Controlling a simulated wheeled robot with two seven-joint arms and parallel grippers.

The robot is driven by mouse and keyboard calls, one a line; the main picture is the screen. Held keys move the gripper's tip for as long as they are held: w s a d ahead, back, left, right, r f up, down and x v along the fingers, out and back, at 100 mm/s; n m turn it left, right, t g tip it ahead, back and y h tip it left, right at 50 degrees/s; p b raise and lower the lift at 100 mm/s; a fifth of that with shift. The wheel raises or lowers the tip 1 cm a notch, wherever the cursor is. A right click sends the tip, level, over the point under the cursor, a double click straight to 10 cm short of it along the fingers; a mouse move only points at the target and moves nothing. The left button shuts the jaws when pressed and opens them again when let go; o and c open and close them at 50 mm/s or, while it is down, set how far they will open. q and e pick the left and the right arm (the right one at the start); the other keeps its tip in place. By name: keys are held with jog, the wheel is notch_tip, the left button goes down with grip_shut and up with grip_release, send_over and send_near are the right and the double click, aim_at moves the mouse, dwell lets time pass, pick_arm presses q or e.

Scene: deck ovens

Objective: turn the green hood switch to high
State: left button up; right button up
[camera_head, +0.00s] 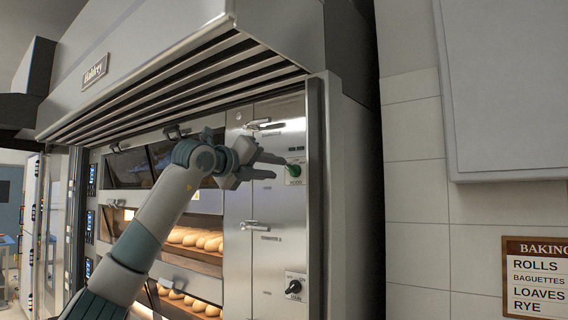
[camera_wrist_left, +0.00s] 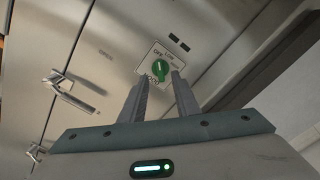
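The green hood switch (camera_head: 294,171) sits on a small white label plate on the steel panel at the right end of the oven. My right gripper is not in view.
A black main switch (camera_head: 295,287) is lower on the same panel. Metal latch handles (camera_head: 255,226) stick out left of the switches. The slatted hood (camera_head: 180,85) overhangs above. Bread (camera_head: 195,239) lies in lit decks. A dark vertical post (camera_head: 315,190) stands right of the switch.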

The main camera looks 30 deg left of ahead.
aim_at(289, 169)
pick_arm(q)
jog(key=w+p, duration=0.1)
jog(key=w, duration=0.1)
jog(key=w+p, duration=0.1)
jog(key=w, duration=0.1)
jog(key=shift+w+d+r, duration=0.1)
jog(key=shift+w+d, duration=0.1)
jog(key=shift+w, duration=0.5)
grip_shut()
